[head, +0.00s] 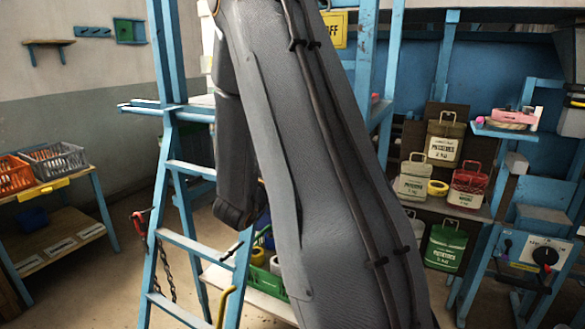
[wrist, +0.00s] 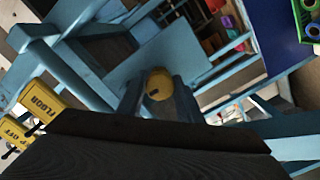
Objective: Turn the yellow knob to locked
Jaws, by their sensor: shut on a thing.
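The yellow knob (wrist: 160,84) is in the middle of the wrist view, in front of a blue panel (wrist: 150,60). It is round, with a small dark mark low on its face. My gripper (wrist: 158,97) has one dark finger on each side of it and is shut on it. I cannot read any locked or unlocked marking near the knob. In the head view my grey arm fills the middle and hides the knob and my gripper.
In the head view, a blue ladder frame (head: 168,180) with a hanging chain stands left of my arm. Shelved sacks (head: 445,140) and a panel with a black knob (head: 545,256) are at right.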

